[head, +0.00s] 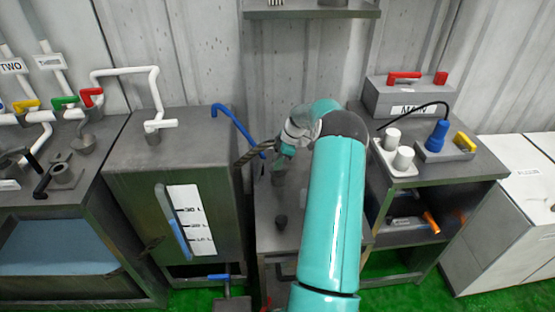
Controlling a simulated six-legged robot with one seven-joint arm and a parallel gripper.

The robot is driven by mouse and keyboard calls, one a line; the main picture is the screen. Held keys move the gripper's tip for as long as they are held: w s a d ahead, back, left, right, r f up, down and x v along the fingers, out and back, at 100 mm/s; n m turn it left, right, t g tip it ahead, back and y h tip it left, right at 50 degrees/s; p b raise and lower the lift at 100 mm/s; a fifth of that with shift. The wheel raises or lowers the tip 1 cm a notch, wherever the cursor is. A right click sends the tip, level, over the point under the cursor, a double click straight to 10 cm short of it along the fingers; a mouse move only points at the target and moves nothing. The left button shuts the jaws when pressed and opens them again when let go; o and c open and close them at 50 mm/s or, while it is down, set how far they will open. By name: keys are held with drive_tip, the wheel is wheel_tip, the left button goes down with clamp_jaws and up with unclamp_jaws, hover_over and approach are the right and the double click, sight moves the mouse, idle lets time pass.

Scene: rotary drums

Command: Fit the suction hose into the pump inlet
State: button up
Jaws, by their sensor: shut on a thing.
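My gripper (284,152) is above the low grey cabinet in the middle, shut at the end of a dark ribbed hose (252,153), which I take for the suction hose. The hose runs left and slightly down towards the grey tank. Its far end and the tip inside the jaws are hard to make out. A short grey upright fitting (278,178) stands on the cabinet just under my gripper. A small dark round port (281,222) is nearer on the same top. I cannot tell which is the pump inlet, and no contact with either is clear.
A blue pipe (236,127) slopes from the grey tank (185,200) towards my gripper. A shelf (312,13) hangs above.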

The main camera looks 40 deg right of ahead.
drive_tip(key=shift+f, duration=1)
drive_tip(key=o, duration=1.2)
drive_tip(key=shift+c, duration=0.2)
drive_tip(key=v, duration=1.3)
drive_tip(key=shift+r, duration=0.4)
drive_tip(key=shift+s, duration=0.2)
